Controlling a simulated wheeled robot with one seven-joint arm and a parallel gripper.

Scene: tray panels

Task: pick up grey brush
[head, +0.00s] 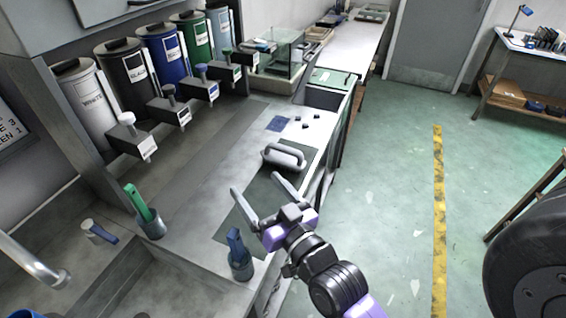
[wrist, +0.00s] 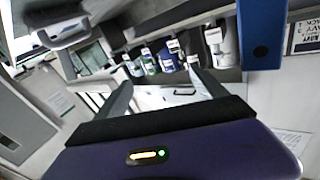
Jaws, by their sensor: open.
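A grey block with a looped handle (head: 284,155), which looks like the grey brush, lies on the counter by the far end of a dark mat (head: 264,192). A pale grey handled shape, apparently the same thing, shows at the upper left of the wrist view (wrist: 62,34). My gripper (head: 257,185) is open and empty above the mat, on the near side of the grey brush and apart from it. Its two spread fingers also show in the wrist view (wrist: 160,82). The brush's underside is hidden.
A blue-handled tool (head: 236,243) stands in a cup close left of my gripper, and a green-handled one (head: 138,203) farther left. A white-and-blue item (head: 98,232) lies near the sink. Several colored dispensers (head: 165,55) line the back. The counter's right edge is close.

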